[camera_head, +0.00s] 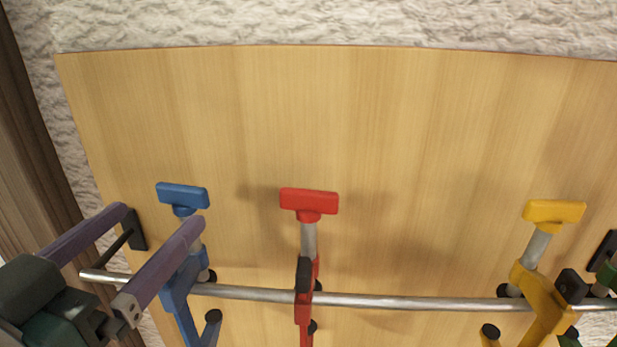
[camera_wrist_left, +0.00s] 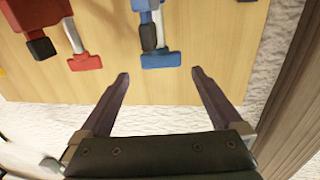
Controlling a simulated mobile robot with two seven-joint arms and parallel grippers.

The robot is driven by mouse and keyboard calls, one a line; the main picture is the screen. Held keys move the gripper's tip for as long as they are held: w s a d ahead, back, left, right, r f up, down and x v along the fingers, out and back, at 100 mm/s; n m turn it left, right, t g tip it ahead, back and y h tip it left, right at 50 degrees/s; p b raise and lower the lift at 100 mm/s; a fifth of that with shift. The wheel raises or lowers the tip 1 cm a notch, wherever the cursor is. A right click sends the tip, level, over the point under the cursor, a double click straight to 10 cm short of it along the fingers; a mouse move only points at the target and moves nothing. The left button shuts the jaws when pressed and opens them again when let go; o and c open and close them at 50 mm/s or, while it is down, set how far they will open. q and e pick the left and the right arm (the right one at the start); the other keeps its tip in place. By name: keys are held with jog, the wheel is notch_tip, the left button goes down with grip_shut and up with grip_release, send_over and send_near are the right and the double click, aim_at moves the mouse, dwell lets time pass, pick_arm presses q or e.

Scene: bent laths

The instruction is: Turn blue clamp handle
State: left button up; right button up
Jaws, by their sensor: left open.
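The blue clamp (camera_head: 182,275) hangs on the metal bar at the left of the head view. Its T-shaped blue handle (camera_head: 182,196) sits at the upper end of a grey spindle. My left gripper (camera_head: 162,214) is open, its two purple-grey fingers reaching from the lower left toward the blue handle. The right finger hides part of the clamp and spindle. In the left wrist view, the handle (camera_wrist_left: 160,60) lies just beyond the fingertips (camera_wrist_left: 160,74), roughly centred in the gap, with room on both sides. No contact is visible. My right gripper is not in view.
A red clamp (camera_head: 309,202) is close to the right of the blue one. A yellow clamp (camera_head: 553,213) is farther right, with dark and green parts at the edge. The metal bar (camera_head: 400,302) runs before the wooden board (camera_head: 400,120). The board above the handles is clear.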

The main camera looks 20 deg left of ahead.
aim_at(184, 186)
pick_arm(q)
jog(key=shift+w+r, duration=0.15)
jog(key=shift+w, duration=0.1)
jog(key=w+p, duration=0.1)
jog(key=w, duration=0.4)
jog(key=w+a+p, duration=0.1)
jog(key=w, duration=0.1)
jog(key=shift+w+p, duration=0.35)
jog(key=shift+w, duration=0.8)
jog(key=c, duration=1.2)
jog(key=shift+a+y, duration=0.1)
jog(key=shift+y, duration=0.3)
